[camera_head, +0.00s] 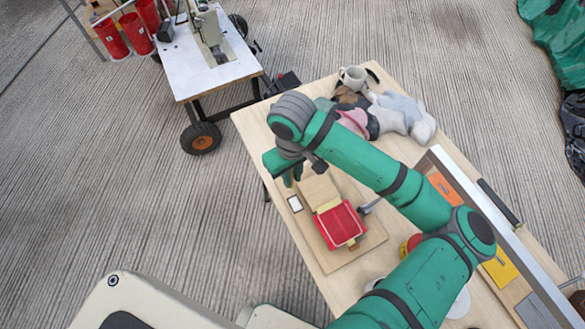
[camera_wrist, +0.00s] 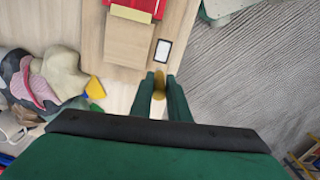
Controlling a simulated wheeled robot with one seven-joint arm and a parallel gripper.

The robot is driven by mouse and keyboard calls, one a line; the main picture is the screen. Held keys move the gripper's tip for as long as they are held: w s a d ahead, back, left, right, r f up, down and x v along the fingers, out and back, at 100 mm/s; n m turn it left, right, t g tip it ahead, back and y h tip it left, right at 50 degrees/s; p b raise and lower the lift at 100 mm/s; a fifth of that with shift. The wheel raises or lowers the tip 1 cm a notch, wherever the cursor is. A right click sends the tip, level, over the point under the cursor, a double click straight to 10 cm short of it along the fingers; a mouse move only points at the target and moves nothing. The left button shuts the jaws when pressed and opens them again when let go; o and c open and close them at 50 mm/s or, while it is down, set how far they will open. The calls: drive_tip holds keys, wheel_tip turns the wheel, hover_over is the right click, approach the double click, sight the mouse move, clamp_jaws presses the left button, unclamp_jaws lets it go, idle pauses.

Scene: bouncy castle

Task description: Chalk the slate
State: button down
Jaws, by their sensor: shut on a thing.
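My gripper (camera_wrist: 160,92) points down at the table and is shut on a small yellow piece (camera_wrist: 159,80), perhaps the chalk. In the head view my gripper (camera_head: 293,177) is over the table's left part, and the yellow piece cannot be made out there. A small white panel with a dark frame (camera_wrist: 163,50) lies flat just beyond the fingertips; it also shows in the head view (camera_head: 295,203). I cannot tell whether this panel is the slate. The fingertips appear apart from it.
A wooden board (camera_head: 370,235) carries a wooden block (camera_head: 318,190) and a red and yellow piece (camera_head: 340,224) beside the panel. A pile of soft toys or cloth (camera_head: 400,115) and a mug (camera_head: 352,77) stand at the back. A sewing machine table (camera_head: 190,75) is beyond.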

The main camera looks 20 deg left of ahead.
drive_tip(key=shift+r, duration=1.7)
